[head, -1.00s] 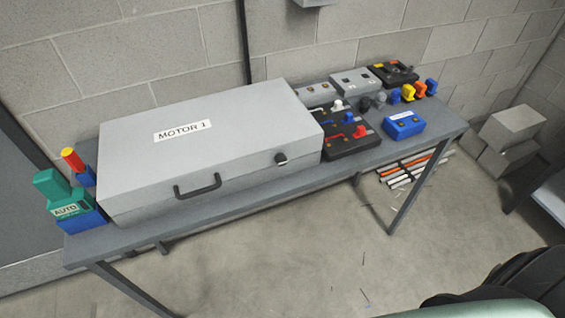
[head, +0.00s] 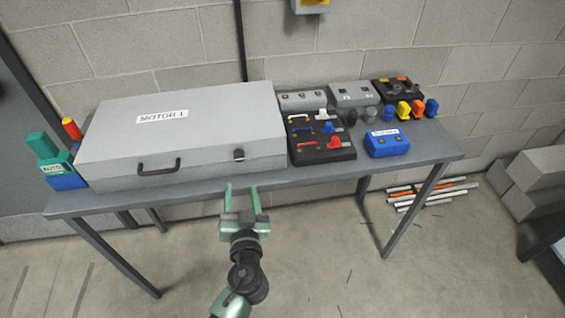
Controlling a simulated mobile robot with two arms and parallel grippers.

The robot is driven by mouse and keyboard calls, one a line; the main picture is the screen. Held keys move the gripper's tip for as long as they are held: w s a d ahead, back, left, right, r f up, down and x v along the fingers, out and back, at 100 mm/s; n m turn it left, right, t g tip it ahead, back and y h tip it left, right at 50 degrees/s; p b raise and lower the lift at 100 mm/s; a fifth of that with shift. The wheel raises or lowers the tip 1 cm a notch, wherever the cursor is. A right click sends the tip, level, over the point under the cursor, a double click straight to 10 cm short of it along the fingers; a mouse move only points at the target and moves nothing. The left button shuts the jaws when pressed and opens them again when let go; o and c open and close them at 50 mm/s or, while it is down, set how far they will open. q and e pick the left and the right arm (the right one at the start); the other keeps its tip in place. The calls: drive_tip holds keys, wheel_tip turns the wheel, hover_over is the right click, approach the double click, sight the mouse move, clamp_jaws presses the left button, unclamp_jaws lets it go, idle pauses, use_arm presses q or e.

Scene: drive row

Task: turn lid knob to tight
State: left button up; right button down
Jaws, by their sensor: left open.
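A large grey box (head: 200,152) labelled MOTOR 1 lies on the table with its lid shut. The small dark lid knob (head: 239,154) sits on the right part of its front face; its setting is too small to read. A dark handle (head: 158,167) is on the front, left of the knob. My left gripper (head: 243,192) is open and empty, with green fingers pointing toward the box. It is in front of the table edge, below the knob in the picture, and apart from it. My right gripper is not in view.
The grey table (head: 300,178) carries a black switch panel (head: 320,150), a blue box (head: 387,143) and several coloured knobs to the right of the box. A green and blue block (head: 62,170) stands at the left end.

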use_arm(q)
drive_tip(key=t, duration=0.1)
approach(240, 158)
drive_tip(key=w, duration=0.1)
drive_tip(key=shift+n+y, duration=0.3)
drive_tip(key=p+x, duration=0.2)
drive_tip(key=x, duration=0.4)
drive_tip(key=shift+w+a+r+p, duration=0.1)
drive_tip(key=shift+w+a+p, duration=0.1)
drive_tip(key=shift+w+p, duration=0.2)
drive_tip(key=shift+w+a, duration=0.1)
drive_tip(key=shift+w, duration=0.45)
drive_tip(key=shift+w+f, duration=0.1)
drive_tip(key=shift+f, duration=0.1)
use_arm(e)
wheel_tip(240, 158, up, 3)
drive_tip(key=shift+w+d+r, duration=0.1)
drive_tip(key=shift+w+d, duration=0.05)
use_arm(q)
clamp_jaws()
